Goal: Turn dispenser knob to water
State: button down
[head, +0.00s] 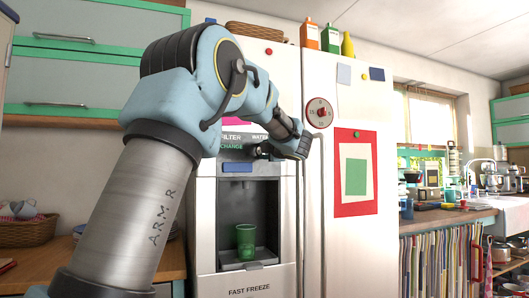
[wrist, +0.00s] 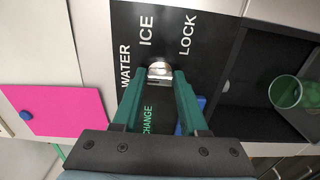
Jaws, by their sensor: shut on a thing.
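The dispenser knob (wrist: 157,68) is a small metallic piece on the black dispenser panel (wrist: 205,45) in the wrist view. The white labels WATER, ICE and LOCK stand around it, with a green CHANGE label lower down. My gripper (wrist: 160,77) has green fingers whose tips close on the knob from both sides. Which label the knob points to cannot be told. In the head view my gripper (head: 262,152) is at the panel above the dispenser recess, and the knob is hidden there.
A green cup (head: 245,240) stands in the dispenser recess (head: 262,205) below. The freezer door's long handle (head: 301,225) runs close to the right of my wrist. A pink sheet (wrist: 62,103) is on the door.

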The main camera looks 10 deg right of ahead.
jog(key=shift+c, duration=2.2)
grip_release()
jog(key=shift+s, duration=0.1)
jog(key=s+d+b, duration=0.1)
jog(key=s+b, duration=0.1)
jog(key=s, duration=0.8)
jog(key=shift+s+d, duration=0.2)
jog(key=shift+s, duration=0.05)
